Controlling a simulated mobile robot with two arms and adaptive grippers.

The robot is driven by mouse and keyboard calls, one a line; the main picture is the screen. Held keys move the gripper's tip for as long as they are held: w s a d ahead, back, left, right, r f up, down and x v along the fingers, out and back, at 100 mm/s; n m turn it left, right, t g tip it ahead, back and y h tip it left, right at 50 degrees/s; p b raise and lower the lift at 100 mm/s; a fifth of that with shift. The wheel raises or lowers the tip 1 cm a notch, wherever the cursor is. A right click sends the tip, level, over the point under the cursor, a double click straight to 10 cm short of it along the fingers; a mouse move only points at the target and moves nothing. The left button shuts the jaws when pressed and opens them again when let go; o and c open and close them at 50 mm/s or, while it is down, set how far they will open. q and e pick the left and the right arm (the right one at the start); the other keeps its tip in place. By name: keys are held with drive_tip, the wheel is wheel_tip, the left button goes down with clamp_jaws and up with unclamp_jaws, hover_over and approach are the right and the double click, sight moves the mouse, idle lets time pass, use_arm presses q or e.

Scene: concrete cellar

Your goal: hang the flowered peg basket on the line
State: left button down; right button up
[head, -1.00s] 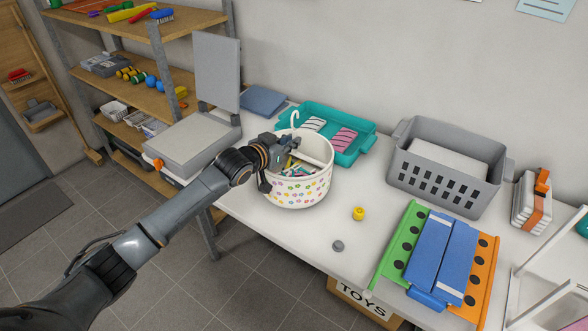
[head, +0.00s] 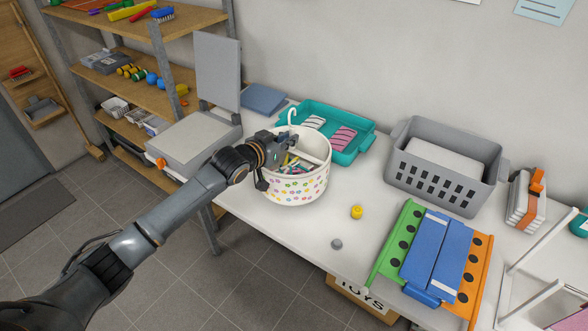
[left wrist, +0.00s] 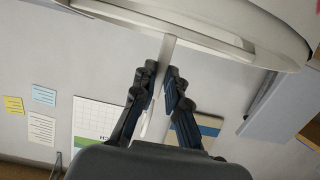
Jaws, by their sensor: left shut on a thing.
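The flowered peg basket (head: 298,190) is a round white tub with coloured flower dots and several coloured pegs inside. It stands upright at the table, and I cannot tell whether its base touches the top. Its white hook (head: 292,115) rises above the far rim. My left gripper (head: 287,150) is over the basket's opening, shut on its pale handle bar. In the left wrist view, my fingers (left wrist: 162,78) close on this bar (left wrist: 166,52), and the curved white rim (left wrist: 270,25) fills the top. I see no line clearly. My right gripper is out of view.
On the white table (head: 290,225) are a teal tray (head: 362,150), a grey crate (head: 445,175), a yellow piece (head: 357,212), a grey knob (head: 336,244) and a blue, green and orange rack (head: 440,255). A white frame (head: 535,265) stands at right. A grey scale-like device (head: 195,140) stands left.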

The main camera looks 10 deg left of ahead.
use_arm(q)
drive_tip(key=s+a+p, duration=0.2)
drive_tip(key=s+p, duration=0.2)
drive_tip(key=s, duration=0.3)
drive_tip(key=shift+s+a+r+p, duration=0.15)
drive_tip(key=shift+s+a+p, duration=0.05)
drive_tip(key=shift+a+p, duration=0.15)
idle(0.4)
